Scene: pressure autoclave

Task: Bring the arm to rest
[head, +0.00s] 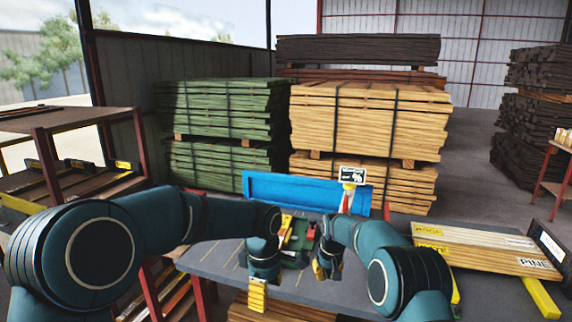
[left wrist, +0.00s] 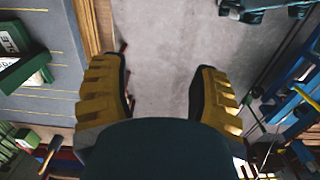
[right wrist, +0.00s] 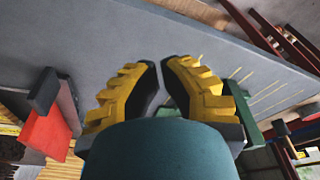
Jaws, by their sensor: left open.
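My left gripper (head: 257,295) hangs pointing down at the front edge of the grey workbench (head: 215,262). In the left wrist view its yellow fingers (left wrist: 160,75) are wide apart with nothing between them, with bare floor beyond. My right gripper (head: 326,270) is over the bench, right of the green machine (head: 297,240). In the right wrist view its fingertips (right wrist: 160,65) are close together with a narrow empty gap, the grey bench top behind. Both arms are bent at the elbow, the left one reaching in from the left.
A blue panel (head: 300,192) and a small sign (head: 352,175) stand at the bench's back. Pine boards (head: 490,250) lie at the right. A rusty shelf rack (head: 95,125) stands at the left. Green (head: 215,110) and pale (head: 365,120) timber stacks are behind.

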